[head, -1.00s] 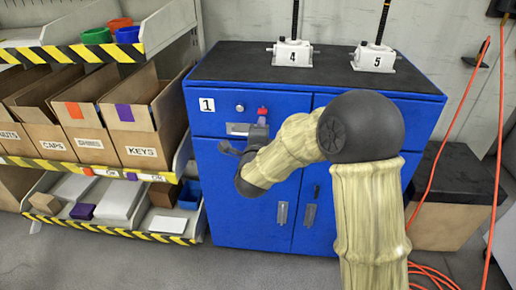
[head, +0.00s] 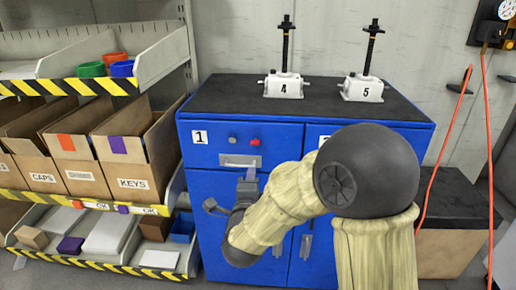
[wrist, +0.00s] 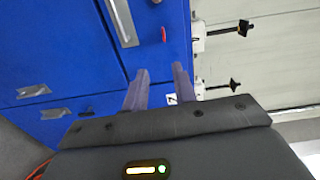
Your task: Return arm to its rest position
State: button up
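My arm reaches in front of the blue cabinet (head: 215,240) in the head view, bent at a large dark elbow. My gripper (wrist: 160,78) shows two grey fingers, apart with nothing between them, in the wrist view. In the head view its fingertips are hard to make out; the dark wrist is in front of the cabinet, below the handle of drawer 1 (head: 240,161). I cannot tell the exact gap to the cabinet front.
Two white screw jacks, 4 (head: 283,86) and 5 (head: 363,89), stand on the cabinet's black top. A shelf rack (head: 160,66) with boxes and bins is at left. An orange cable (head: 455,130) hangs at right by a black-topped box (head: 455,200).

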jog(key=s+d+f+n+g+y, duration=0.2)
jog(key=s+d+f+n+g, duration=0.3)
jog(key=d+f+n+g, duration=0.5)
jog(key=s+d+f+n+g+h, duration=0.1)
jog(key=s+d+n+g, duration=0.1)
jog(key=s+d+n, duration=0.4)
jog(key=s+d+f+n+g, duration=0.2)
jog(key=s+d+g, duration=0.15)
jog(key=s, duration=0.45)
jog(key=w+p+v, duration=0.2)
jog(key=p+v, duration=1)
jog(key=w+a+r+p+v, duration=0.1)
jog(key=w+p+v, duration=0.2)
jog(key=p+v, duration=0.9)
jog(key=shift+s+d+r+h+p, duration=0.2)
jog(key=shift+s+h+p, duration=0.1)
jog(key=shift+p, duration=0.15)
jog(key=shift+o, duration=0.6)
